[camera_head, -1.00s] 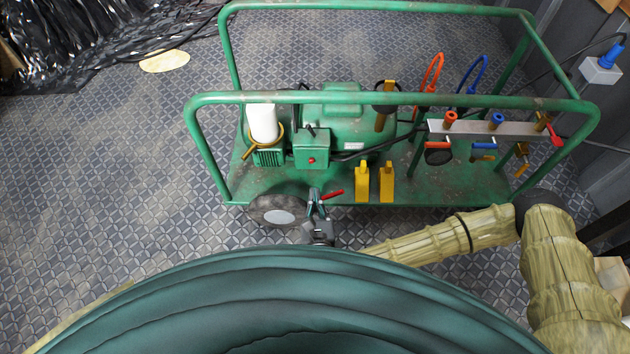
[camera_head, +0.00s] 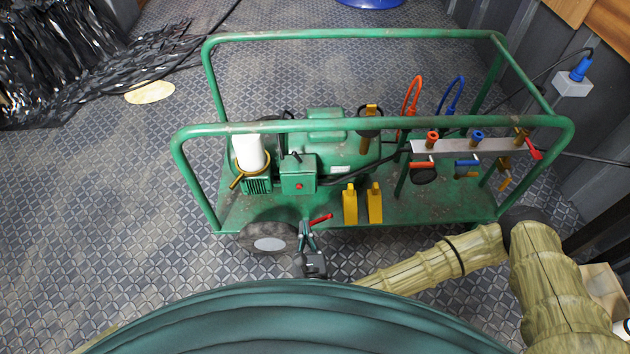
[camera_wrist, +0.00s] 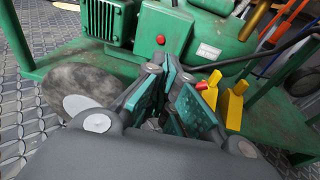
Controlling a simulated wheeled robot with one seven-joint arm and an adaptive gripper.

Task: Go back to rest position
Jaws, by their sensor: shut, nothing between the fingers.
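My gripper (camera_head: 307,230) is low in front of the green cart (camera_head: 440,209), near its front edge and just right of the wheel (camera_head: 269,243). In the wrist view its teal-padded fingers (camera_wrist: 166,70) are shut with nothing between them. A red lever (camera_head: 320,218) shows just beside the fingertips; the wrist view has its red end (camera_wrist: 202,86) behind the right finger. I cannot tell whether they touch. My arm reaches in from the right, partly hidden by the dark green rounded cover in the foreground.
The cart carries a green motor unit, two yellow wedges (camera_head: 350,205) and a valve manifold (camera_head: 468,147) with red and blue hoses. Its tubular rails stand above the base. Black plastic sheeting (camera_head: 60,60) lies at the far left.

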